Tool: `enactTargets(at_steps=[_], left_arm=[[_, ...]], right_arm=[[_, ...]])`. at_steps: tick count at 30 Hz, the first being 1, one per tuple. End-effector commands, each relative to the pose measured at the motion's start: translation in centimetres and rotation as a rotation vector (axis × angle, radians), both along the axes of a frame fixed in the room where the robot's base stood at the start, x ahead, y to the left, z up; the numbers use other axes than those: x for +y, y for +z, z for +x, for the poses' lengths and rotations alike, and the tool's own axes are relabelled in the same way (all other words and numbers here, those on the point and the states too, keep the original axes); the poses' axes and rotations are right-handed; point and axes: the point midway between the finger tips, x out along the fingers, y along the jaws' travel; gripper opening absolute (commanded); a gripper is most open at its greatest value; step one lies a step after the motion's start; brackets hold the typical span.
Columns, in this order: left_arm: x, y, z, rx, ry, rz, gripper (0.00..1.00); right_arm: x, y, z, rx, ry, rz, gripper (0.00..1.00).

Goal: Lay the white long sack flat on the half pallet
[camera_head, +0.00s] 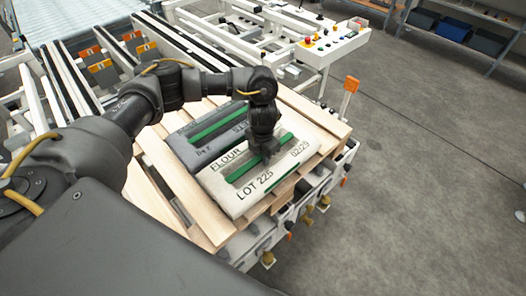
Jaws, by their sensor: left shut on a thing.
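The white long sack (237,195), printed "FLOUR LOT 225" with a green stripe, lies level on the right part of the wooden half pallet (160,160), or just above it; I cannot tell whether it touches the slats. My left gripper (267,155) points down onto the middle of the sack and is shut on it; its fingertips are partly hidden. A grey sack (190,150) with a green stripe lies on the pallet beside the white one, on its left. My right gripper is not in view.
The pallet rests on a white frame with orange-tipped posts (350,84). Behind it are conveyor rails and a control panel (330,38) with buttons. Shelves with bins (487,41) stand at the back right.

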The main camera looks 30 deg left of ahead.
Motion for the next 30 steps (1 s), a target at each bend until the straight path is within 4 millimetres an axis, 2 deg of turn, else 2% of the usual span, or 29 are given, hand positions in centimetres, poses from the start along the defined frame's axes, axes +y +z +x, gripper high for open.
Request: enactTargets(at_steps=[15, 16, 20, 30], left_arm=[[-0.12, -0.77, 0.27, -0.007, 0.000, -0.004, 0.00], [-0.04, -1.00, 0.08, -0.002, 0.000, -0.001, 0.26], [-0.04, -0.97, 0.07, -0.002, 0.000, -0.001, 0.43], [-0.07, -0.94, 0.07, -0.002, 0.000, -0.002, 0.45]], right_arm=[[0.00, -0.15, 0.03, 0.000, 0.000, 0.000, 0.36], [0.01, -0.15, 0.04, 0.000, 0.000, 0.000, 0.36], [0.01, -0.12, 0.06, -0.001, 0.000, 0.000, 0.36], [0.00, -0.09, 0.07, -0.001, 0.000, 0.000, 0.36]])
